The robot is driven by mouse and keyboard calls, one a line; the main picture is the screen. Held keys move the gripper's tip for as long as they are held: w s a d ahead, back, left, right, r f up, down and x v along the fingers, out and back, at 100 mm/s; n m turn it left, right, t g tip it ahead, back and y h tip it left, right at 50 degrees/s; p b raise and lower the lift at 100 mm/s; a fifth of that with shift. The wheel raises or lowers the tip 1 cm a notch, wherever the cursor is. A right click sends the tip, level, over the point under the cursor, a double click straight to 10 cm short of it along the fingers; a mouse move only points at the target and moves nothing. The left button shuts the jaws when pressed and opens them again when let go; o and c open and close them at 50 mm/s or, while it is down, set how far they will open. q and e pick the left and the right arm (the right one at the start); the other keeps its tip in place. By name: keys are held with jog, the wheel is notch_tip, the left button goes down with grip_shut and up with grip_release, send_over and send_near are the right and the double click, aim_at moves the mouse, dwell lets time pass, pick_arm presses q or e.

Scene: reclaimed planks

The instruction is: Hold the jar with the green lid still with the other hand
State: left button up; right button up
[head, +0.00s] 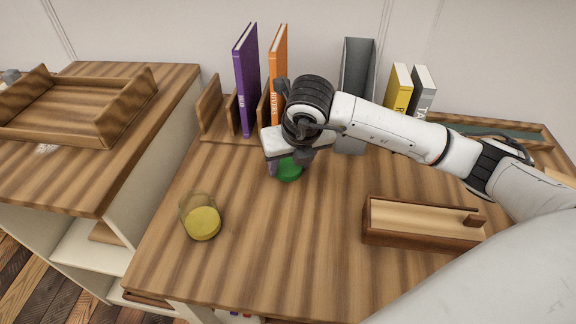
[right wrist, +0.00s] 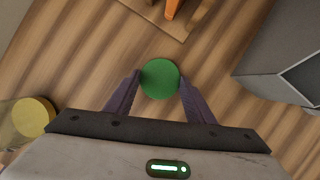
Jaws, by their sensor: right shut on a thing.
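The jar with the green lid (head: 289,169) stands on the plank desk in front of the book rack. In the right wrist view its round green lid (right wrist: 160,79) sits between the two fingertips. My right gripper (head: 284,157) is shut on this jar from above; its fingers press on both sides near the lid. The gripper and wrist hide most of the jar's body in the head view. My left gripper does not show in either view.
A wooden box (head: 420,240) lies at the right. Purple (head: 246,85) and orange (head: 279,60) books stand behind, with a grey holder (head: 356,70). The desk's front middle is clear.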

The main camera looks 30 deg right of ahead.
aim_at(289, 169)
notch_tip(289, 169, up, 10)
dwell(0.6)
